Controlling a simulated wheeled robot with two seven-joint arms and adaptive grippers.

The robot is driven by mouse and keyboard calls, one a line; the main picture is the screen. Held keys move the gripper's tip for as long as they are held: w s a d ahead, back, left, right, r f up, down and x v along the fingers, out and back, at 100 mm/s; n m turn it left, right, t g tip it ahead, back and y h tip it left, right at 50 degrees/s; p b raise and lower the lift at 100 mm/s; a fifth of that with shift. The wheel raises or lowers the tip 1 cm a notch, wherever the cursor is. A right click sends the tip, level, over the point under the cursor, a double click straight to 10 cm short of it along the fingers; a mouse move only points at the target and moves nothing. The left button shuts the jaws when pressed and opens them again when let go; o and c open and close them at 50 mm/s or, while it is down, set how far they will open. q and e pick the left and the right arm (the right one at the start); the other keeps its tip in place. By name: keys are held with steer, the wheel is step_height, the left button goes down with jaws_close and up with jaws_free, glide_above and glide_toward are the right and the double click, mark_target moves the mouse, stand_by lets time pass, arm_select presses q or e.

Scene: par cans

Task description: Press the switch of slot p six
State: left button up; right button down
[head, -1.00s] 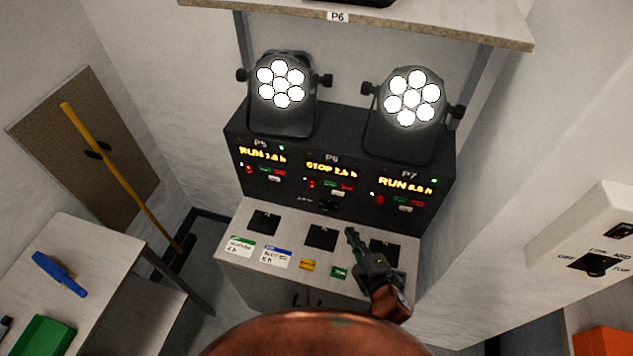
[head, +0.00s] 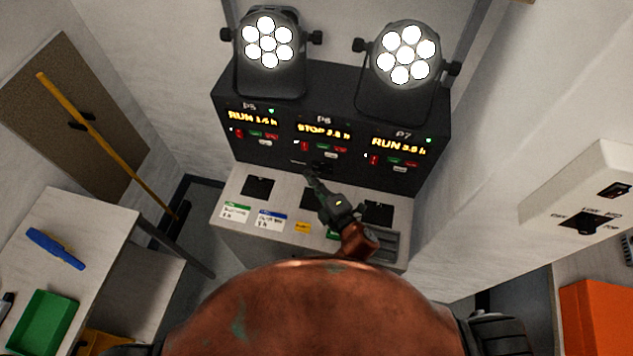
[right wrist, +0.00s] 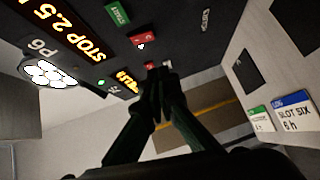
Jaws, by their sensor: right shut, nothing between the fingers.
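The black panel (head: 290,95) has three slots; P6 is the middle one. Its amber display (head: 324,131) reads STOP, with small red and green buttons (head: 332,144) below. My right gripper (head: 312,180) is shut and empty, in front of the lower P6 section; contact cannot be told. In the right wrist view the P6 display (right wrist: 78,32) and a green START button (right wrist: 117,14) show beside the shut fingertips (right wrist: 160,75). My left gripper is out of view.
Two lit par cans stand above P5 (head: 268,45) and P7 (head: 405,55). The counter (head: 228,195) below holds dark square pads and label cards (head: 270,220). A side table (head: 90,215) stands left, a white switch box (head: 580,195) right.

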mark_target(304, 146)
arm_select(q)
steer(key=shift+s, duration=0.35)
arm_select(e)
steer(key=w+f, duration=0.1)
steer(key=w, duration=0.6)
steer(key=shift+w+a, duration=0.4)
